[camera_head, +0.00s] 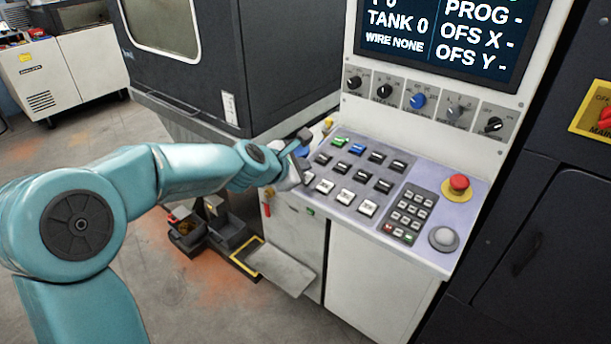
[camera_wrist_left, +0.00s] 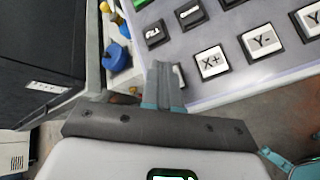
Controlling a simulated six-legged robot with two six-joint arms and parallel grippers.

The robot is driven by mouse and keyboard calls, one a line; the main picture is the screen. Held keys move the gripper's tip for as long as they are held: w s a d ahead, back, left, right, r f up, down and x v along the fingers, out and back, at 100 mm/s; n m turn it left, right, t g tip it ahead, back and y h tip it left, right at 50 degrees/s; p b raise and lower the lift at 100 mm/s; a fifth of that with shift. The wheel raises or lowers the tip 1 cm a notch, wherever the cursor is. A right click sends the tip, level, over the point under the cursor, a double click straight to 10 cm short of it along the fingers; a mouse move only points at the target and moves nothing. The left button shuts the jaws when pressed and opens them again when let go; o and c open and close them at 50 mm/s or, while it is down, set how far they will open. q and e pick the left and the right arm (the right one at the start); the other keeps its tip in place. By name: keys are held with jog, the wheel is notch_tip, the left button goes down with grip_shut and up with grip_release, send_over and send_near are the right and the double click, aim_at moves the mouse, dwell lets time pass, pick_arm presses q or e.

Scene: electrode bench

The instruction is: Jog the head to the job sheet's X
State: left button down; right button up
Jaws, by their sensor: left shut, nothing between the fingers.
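The control panel (camera_head: 395,170) slopes below the screen, with dark keys and a front row of white keys. In the left wrist view the X+ key (camera_wrist_left: 211,65) and the Y- key (camera_wrist_left: 262,42) are readable. My left gripper (camera_head: 302,160) is at the panel's left edge, and its fingers (camera_wrist_left: 164,75) are shut and empty, left of the X+ key. They partly cover another white key (camera_wrist_left: 179,74), whose label is hidden. I cannot tell whether the fingertips touch it. The screen (camera_head: 445,35) reads TANK 0, WIRE NONE, PROG -, OFS X -, OFS Y -. No job sheet is readable.
A red stop button (camera_head: 459,184), a keypad (camera_head: 408,214) and a grey round knob (camera_head: 443,238) sit on the panel's right. Rotary knobs (camera_head: 418,101) line up under the screen. A blue item (camera_wrist_left: 115,56) stands left of the fingers. The dark machine cabinet (camera_head: 285,55) is behind.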

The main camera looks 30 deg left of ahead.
pick_arm(q)
jog(key=shift+f, duration=0.15)
dwell(0.5)
jog(key=shift+w+f+b, duration=0.1)
jog(key=shift+f+b, duration=0.2)
jog(key=shift+b, duration=0.1)
jog(key=shift+f+b, duration=0.3)
jog(key=shift+f, duration=0.1)
dwell(0.5)
jog(key=shift+r, duration=0.15)
jog(key=shift+r+p, duration=0.65)
jog(key=shift+p, duration=0.05)
jog(key=shift+r, duration=0.1)
jog(key=r+p, duration=0.2)
jog(key=s+r+p, duration=0.1)
jog(key=r+p, duration=0.1)
jog(key=shift+s+r, duration=0.15)
jog(key=shift+r, duration=0.25)
dwell(0.4)
